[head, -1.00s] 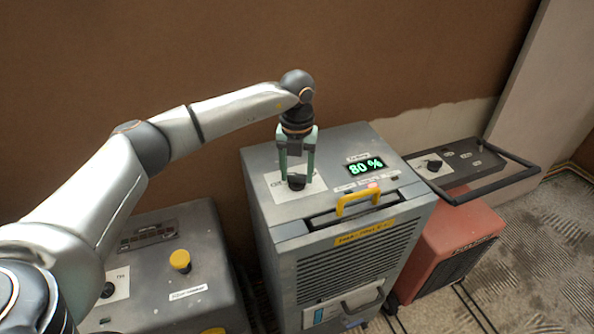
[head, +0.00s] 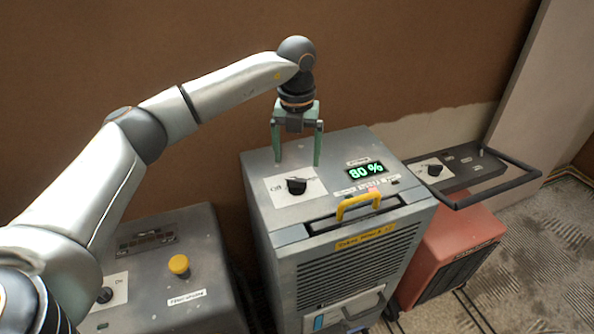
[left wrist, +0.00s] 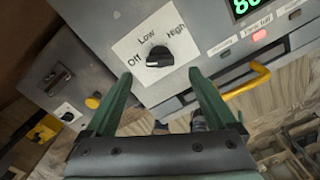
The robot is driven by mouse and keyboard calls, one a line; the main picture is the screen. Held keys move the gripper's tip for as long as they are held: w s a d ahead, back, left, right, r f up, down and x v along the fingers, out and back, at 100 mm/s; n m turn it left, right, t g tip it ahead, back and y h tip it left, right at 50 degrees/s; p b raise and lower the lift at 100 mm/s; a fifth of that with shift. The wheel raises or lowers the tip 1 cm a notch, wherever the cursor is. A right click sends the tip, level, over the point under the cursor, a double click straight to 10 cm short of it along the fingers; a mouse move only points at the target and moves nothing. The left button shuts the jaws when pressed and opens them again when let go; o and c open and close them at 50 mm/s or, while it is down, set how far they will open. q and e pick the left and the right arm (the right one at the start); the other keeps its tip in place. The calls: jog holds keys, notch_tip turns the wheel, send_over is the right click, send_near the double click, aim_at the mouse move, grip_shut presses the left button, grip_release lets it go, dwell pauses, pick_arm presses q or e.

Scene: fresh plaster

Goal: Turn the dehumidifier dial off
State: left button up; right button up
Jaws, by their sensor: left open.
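The dehumidifier (head: 345,250) is a grey cabinet in the middle of the head view. Its black dial (head: 296,186) sits on a white label plate on top, at the left. In the left wrist view the dial (left wrist: 160,56) has Off, Low and High around it; I cannot tell surely which word it points to. My left gripper (head: 297,162), with green fingers, is open and empty above the dial, pointing down and apart from it. In the left wrist view its fingertips (left wrist: 160,75) lie either side of the dial. My right gripper is not in view.
A green display (head: 366,170) reads 80 % right of the dial. A yellow handle (head: 357,203) rises at the front edge. A grey machine with a yellow button (head: 179,265) stands left, and a red heater-like unit (head: 450,250) with a black bar stands right. A brown wall is behind.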

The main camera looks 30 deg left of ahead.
aim_at(297, 178)
pick_arm(q)
notch_tip(297, 178, up, 6)
jog(key=shift+f, duration=0.1)
dwell(0.6)
